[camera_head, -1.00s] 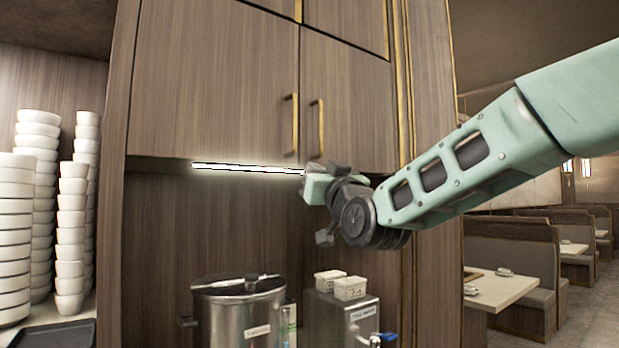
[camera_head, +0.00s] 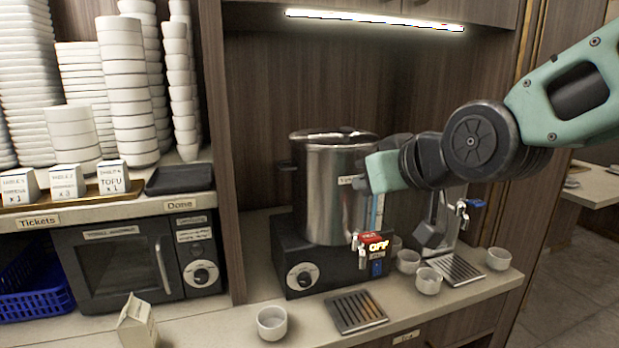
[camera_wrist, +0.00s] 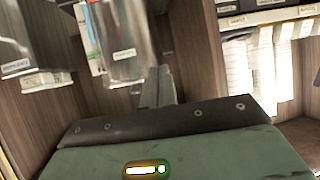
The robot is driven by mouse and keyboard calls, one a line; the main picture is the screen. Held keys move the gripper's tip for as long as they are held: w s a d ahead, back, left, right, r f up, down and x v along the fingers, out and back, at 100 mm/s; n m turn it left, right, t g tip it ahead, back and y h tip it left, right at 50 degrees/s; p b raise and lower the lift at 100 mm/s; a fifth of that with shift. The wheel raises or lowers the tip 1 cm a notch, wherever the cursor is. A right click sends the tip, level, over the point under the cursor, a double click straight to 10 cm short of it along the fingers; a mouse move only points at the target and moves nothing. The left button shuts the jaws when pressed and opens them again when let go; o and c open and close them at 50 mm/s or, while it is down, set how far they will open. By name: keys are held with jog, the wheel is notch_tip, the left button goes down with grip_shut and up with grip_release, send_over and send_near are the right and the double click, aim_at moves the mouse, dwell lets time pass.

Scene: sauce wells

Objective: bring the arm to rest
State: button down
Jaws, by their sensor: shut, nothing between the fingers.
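My arm reaches in from the right in the camera_head view. The pale green end of my gripper (camera_head: 385,172) stands in front of the steel urn, above the counter, and points left. The fingers are not clear there. In the wrist view my gripper (camera_wrist: 156,85) shows its grey fingers together, with nothing between them. The wrist view looks upside down, with the green hand along its bottom. I cannot tell whether the hand touches the urn.
The steel urn (camera_head: 328,190) stands on a black base, with a tap and drip tray (camera_head: 356,312). Several white cups (camera_head: 271,322) stand on the counter. Bowl stacks (camera_head: 128,95) and a microwave (camera_head: 120,262) are at left. The upper cabinet (camera_head: 480,10) overhangs the counter.

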jog(key=s+d+f+n+g+h, duration=0.1)
jog(key=s+d+f+g+h, duration=0.1)
jog(key=s+f+g, duration=0.3)
jog(key=s+d+f+n+g+h, duration=0.1)
jog(key=s+d+f+g+h, duration=0.2)
jog(key=s+f, duration=0.9)
jog(key=s+g, duration=0.3)
jog(key=s, duration=0.5)
jog(key=shift+n, duration=0.3)
